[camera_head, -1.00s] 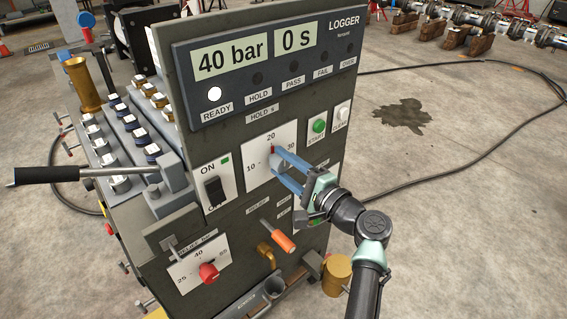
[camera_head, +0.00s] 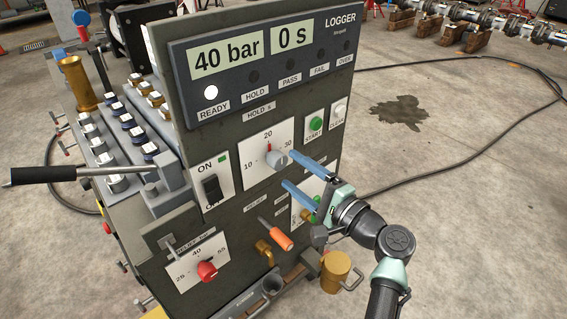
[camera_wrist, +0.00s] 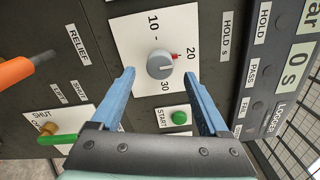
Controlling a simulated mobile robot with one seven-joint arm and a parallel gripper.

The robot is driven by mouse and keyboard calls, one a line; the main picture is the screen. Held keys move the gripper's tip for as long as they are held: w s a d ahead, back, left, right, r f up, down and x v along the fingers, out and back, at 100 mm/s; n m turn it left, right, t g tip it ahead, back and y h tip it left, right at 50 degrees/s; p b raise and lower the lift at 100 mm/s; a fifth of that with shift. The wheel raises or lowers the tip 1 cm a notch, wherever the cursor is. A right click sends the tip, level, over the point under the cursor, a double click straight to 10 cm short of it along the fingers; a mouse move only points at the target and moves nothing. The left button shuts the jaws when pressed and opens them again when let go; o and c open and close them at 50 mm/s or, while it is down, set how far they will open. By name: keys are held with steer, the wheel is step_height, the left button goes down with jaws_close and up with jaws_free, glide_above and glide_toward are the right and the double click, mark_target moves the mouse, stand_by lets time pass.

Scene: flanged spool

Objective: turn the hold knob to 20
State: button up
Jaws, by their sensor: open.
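The hold knob (camera_head: 277,159) is a grey round knob with a red pointer, on a white dial plate (camera_head: 252,174) marked 10, 20 and 30. Its red pointer points at the 20 mark; the wrist view shows the knob (camera_wrist: 159,65) with the pointer toward 20 as well. My gripper (camera_head: 288,167) has two blue fingers, spread wide and empty. It is in front of the dial, to the lower right of the knob in the head view. In the wrist view the knob shows in the gap, beyond the fingertips and apart from them.
The logger display (camera_head: 262,55) reads 40 bar and 0 s, with the READY lamp (camera_head: 211,92) lit. A green START button (camera_head: 316,123), an ON/OFF switch (camera_head: 212,190), an orange relief handle (camera_head: 275,234) and a red knob (camera_head: 207,270) are nearby. Open floor lies right.

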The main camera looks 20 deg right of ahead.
steer(key=v, duration=0.8)
steer(key=shift+r, duration=0.1)
